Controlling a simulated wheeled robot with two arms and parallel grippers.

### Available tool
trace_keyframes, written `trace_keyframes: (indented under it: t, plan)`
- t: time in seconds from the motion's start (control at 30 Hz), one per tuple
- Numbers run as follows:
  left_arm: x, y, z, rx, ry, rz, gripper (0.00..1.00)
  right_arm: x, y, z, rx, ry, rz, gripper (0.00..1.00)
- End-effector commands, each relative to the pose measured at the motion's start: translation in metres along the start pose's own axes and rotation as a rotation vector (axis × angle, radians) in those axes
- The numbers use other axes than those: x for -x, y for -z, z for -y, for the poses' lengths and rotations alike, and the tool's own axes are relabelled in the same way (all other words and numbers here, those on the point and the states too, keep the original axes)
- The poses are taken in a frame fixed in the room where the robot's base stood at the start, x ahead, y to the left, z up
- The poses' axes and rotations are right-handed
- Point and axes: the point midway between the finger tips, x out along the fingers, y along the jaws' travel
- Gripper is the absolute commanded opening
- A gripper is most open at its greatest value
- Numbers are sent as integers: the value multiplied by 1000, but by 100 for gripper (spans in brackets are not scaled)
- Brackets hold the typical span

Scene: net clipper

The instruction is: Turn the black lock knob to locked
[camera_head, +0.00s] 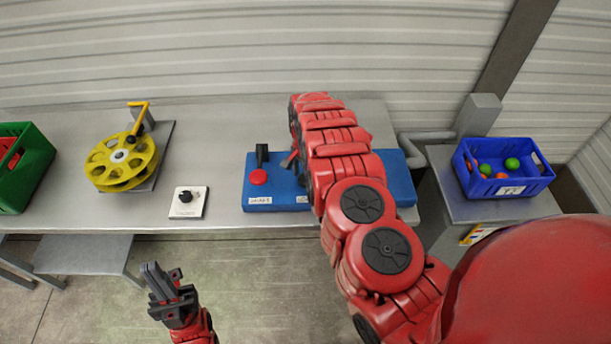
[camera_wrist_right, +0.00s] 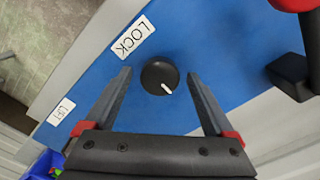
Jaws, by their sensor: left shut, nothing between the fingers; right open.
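The black lock knob (camera_wrist_right: 152,73) is a round dial with a white pointer mark, on the blue panel (camera_wrist_right: 85,95). In the right wrist view its mark points down and slightly right, away from the "LOCK" label (camera_wrist_right: 132,38). My right gripper (camera_wrist_right: 159,74) is open, with one finger on each side of the knob and a visible gap to it. Whether the fingertips are down at knob height is unclear. In the head view my right arm hides this knob. My left gripper (camera_head: 160,278) is shut and empty, in front of the table.
The blue panel also carries a red button (camera_head: 258,177) and a black upright part (camera_head: 262,155). Another black knob (camera_head: 185,197) sits on a white plate. A yellow reel (camera_head: 107,170), a green crate (camera_head: 38,160) and a blue bin (camera_head: 510,190) with balls stand around.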

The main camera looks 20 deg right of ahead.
Motion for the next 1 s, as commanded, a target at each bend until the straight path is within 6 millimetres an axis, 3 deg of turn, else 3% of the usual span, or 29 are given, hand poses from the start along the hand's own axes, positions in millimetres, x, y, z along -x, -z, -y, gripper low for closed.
trace_keyframes:
  t: [0.27,0.6,0.8,1.0]
  plan:
    - [3,-1,0,0,0,0,0,8,0,1,-1,0,1,89]
    - [19,-3,-1,0,0,0,0,60,0,2,1,6,0,89]
    - [-21,4,1,0,0,-1,0,125,-2,3,2,6,-1,89]
    - [-32,5,2,0,0,0,0,153,-1,2,1,2,-1,89]
